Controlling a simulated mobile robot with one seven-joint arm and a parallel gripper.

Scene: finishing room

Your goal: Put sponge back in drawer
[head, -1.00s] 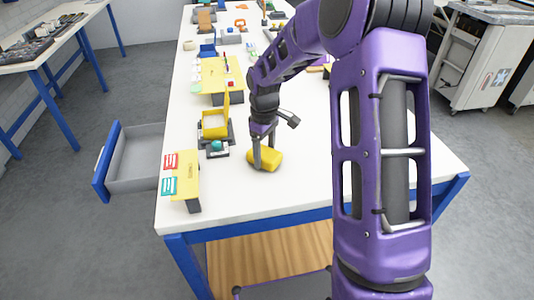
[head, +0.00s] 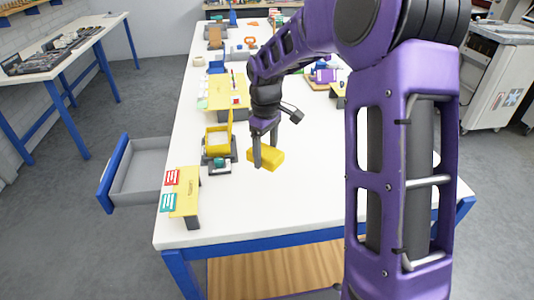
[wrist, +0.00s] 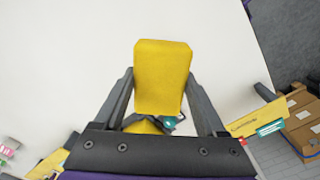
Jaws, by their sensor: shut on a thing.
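The yellow sponge (head: 267,159) is held in my gripper (head: 264,157) over the white table. In the wrist view the sponge (wrist: 161,75) sits between both fingers of my gripper (wrist: 160,92), which are shut on its sides. The open grey drawer with a blue front (head: 140,172) juts out from the table's left side, to the left of my gripper. The inside of the drawer that shows looks empty. My gripper is to the right of the drawer.
A yellow stand with red and teal cards (head: 185,195) is at the table's near left corner. A yellow open box (head: 217,139) and a small teal item (head: 220,165) stand between sponge and drawer. The white tabletop (head: 300,205) is clear at the near right.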

